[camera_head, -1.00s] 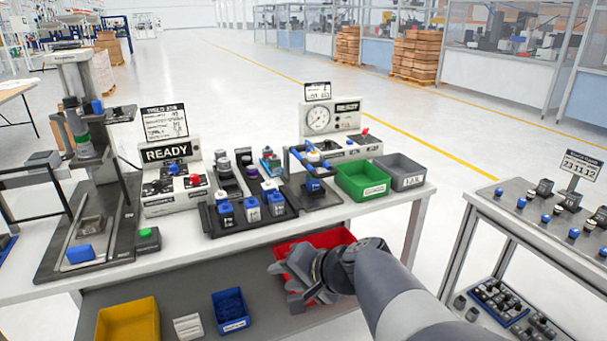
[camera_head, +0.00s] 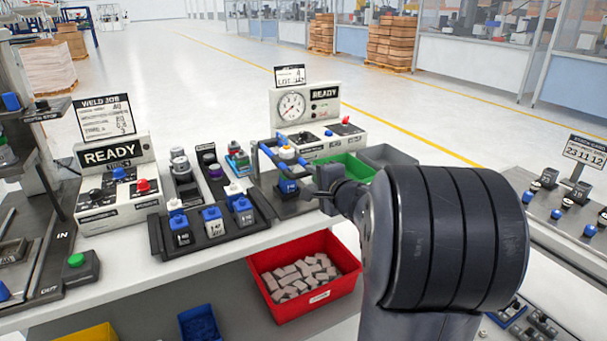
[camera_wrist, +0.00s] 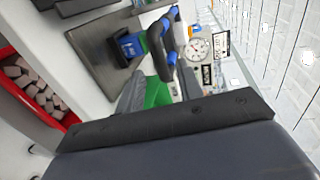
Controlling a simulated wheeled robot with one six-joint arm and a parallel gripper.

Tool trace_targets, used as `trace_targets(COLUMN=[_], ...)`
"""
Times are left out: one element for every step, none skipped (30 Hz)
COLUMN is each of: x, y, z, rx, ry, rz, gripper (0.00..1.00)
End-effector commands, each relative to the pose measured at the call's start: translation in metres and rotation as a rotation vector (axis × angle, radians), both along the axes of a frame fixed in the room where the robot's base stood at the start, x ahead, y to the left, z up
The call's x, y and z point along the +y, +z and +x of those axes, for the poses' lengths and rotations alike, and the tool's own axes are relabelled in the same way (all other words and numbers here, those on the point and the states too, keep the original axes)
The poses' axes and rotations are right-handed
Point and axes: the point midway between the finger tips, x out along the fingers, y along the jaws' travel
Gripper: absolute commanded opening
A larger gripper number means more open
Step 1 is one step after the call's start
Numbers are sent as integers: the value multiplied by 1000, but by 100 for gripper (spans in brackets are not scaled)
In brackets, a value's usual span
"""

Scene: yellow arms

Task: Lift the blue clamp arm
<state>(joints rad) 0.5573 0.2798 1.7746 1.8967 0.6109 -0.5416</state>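The blue clamp arm (camera_head: 270,156) is part of a fixture on the workbench, in the middle of the head view. It slants over a small blue block (camera_head: 288,187) on a dark plate. In the wrist view the blue clamp arm (camera_wrist: 169,20) shows near the top, with the blue block (camera_wrist: 130,45) to its left. My gripper (camera_head: 322,190) is just right of the fixture in the head view, apart from the clamp arm and partly hidden by my wrist. In the wrist view my gripper (camera_wrist: 158,88) shows two grey fingers spread apart, with nothing between them.
A green bin (camera_head: 345,167) and a grey bin (camera_head: 387,156) stand behind my wrist. A gauge panel (camera_head: 305,104) stands behind the fixture. A dark tray (camera_head: 215,240) with blue-and-white parts is to the left. A red bin (camera_head: 262,288) of grey pieces is below the bench edge.

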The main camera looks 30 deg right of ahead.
Motion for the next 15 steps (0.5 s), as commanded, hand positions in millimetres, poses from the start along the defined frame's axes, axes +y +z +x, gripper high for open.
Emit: trace_targets(x=[1,1,1,2,2,2,2,2,2,2,2,2,2,2,2], y=[-2,-4,-5,-6,-7,-7,-8,-9,-10,-10,-10,-11,-12,-12,-12], z=[10,15,21,25,29,34,38,40,44,46,48,50,51,52,52], rx=[1,2,1,1,2,1,1,1,1,0,0,1,1,1,1], ry=[4,3,2,3,3,3,2,2,2,2,2,2,1,1,1], rz=[1,2,1,2,1,1,0,1,1,0,0,-1,-1,-1,-1], gripper=[35,35,35,35,35,35,35,35,35,35,35,35,35,35,35])
